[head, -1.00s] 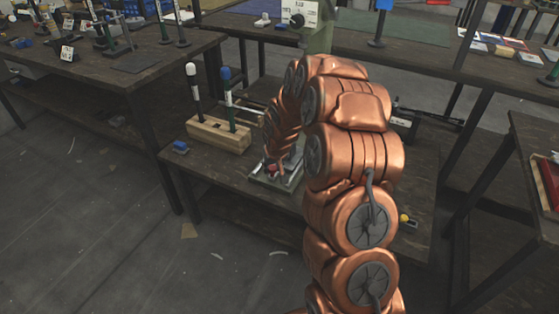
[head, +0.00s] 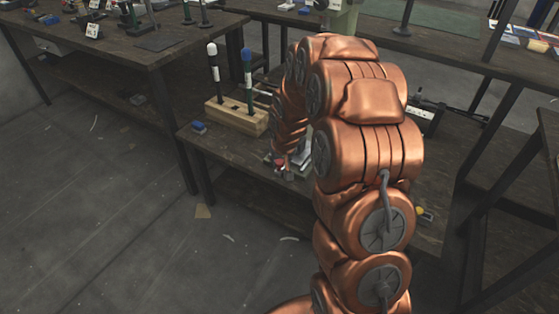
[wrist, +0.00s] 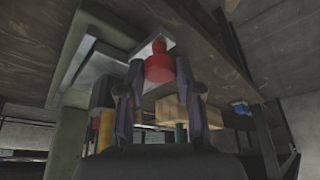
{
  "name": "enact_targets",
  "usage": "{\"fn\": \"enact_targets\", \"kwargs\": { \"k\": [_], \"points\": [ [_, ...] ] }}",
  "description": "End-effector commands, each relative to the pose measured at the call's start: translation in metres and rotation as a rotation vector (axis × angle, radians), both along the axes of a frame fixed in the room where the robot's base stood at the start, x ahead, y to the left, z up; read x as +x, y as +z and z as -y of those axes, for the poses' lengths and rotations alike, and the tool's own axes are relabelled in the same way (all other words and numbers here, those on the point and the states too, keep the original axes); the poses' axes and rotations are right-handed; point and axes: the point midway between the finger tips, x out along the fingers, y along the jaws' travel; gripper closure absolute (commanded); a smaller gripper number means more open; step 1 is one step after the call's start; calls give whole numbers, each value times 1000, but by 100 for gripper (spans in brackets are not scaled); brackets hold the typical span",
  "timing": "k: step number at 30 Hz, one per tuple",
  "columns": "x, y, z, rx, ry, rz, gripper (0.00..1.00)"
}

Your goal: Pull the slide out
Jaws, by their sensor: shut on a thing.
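The red knob (wrist: 159,68) sits between the two fingers of my gripper (wrist: 160,75) in the wrist view, and the fingers are shut on it. The knob joins a pale metal slide (wrist: 120,60) on the press. In the head view the red knob (head: 279,163) shows small beside the metal press base (head: 303,158) on the low bench. My copper arm hides most of the press and my gripper there. How far the slide stands out cannot be told.
A wooden block (head: 236,118) holding a white-topped and a blue-topped handle stands on the bench (head: 232,160), left of the press. A small blue item (head: 198,127) lies at the bench's left end. Another table (head: 130,45) stands at upper left.

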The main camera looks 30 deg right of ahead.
Motion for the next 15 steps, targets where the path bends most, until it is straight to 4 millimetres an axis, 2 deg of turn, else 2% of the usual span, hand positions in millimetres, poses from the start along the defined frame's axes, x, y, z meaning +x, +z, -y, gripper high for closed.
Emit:
{"fn": "enact_targets", "kwargs": {
  "k": [1, 7, 15],
  "points": [
    [-3, -2, -5, 5, 3, -10, 63],
    [-2, -2, -3, 4, 1, -8, 43],
    [-2, -1, -1, 3, -1, -5, 42]
  ]
}}
